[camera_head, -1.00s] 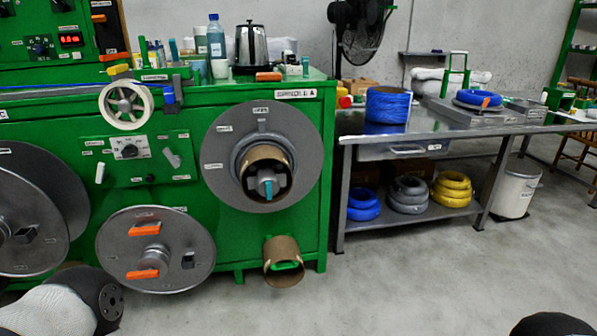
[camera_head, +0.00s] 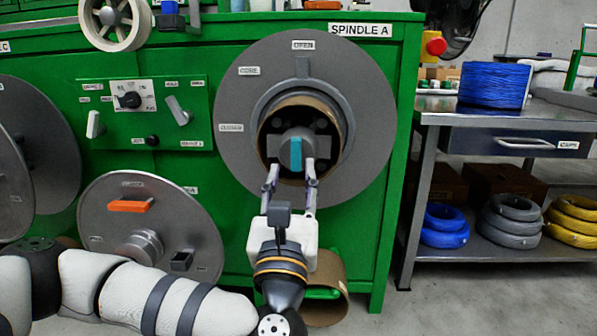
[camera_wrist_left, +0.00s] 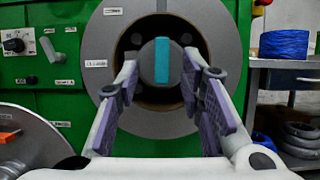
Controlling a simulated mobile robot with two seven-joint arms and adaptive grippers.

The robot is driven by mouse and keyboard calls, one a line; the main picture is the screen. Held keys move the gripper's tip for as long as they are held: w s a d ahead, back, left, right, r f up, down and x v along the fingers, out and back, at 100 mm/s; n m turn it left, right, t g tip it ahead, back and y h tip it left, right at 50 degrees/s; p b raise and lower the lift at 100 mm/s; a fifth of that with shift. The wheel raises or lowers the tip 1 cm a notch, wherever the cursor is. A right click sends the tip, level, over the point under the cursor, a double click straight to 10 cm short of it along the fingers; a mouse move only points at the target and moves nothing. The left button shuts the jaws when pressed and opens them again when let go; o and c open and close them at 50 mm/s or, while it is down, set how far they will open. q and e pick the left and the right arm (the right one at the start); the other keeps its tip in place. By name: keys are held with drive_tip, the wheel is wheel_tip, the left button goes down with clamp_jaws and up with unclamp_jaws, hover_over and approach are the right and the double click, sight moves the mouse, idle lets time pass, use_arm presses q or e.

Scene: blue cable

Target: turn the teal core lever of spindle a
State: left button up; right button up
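The teal core lever (camera_head: 295,155) stands upright on the grey hub at the centre of spindle A (camera_head: 233,100), inside a brown cardboard core ring (camera_head: 268,168). It also shows in the left wrist view (camera_wrist_left: 162,62), upright and centred beyond the fingers. My left gripper (camera_head: 290,170) is open in front of the hub, its fingers apart to either side of and a little below the lever. In the left wrist view my left gripper (camera_wrist_left: 167,85) is empty, with purple pads facing inward. Contact with the lever is not visible. My right gripper is not in view.
The flange carries OPEN, CORE and CLOSED labels. A lower grey disc (camera_head: 205,235) with an orange handle (camera_head: 128,206) is at left. A cardboard tube (camera_head: 328,300) sits below the spindle. A steel bench (camera_head: 432,120) with blue cable (camera_head: 494,84) is at right.

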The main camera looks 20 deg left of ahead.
sight(295, 154)
use_arm(q)
drive_tip(key=b+x, duration=0.1)
drive_tip(key=x, duration=0.4)
drive_tip(key=shift+w+d+f, duration=0.1)
drive_tip(key=shift+c, duration=0.6)
clamp_jaws()
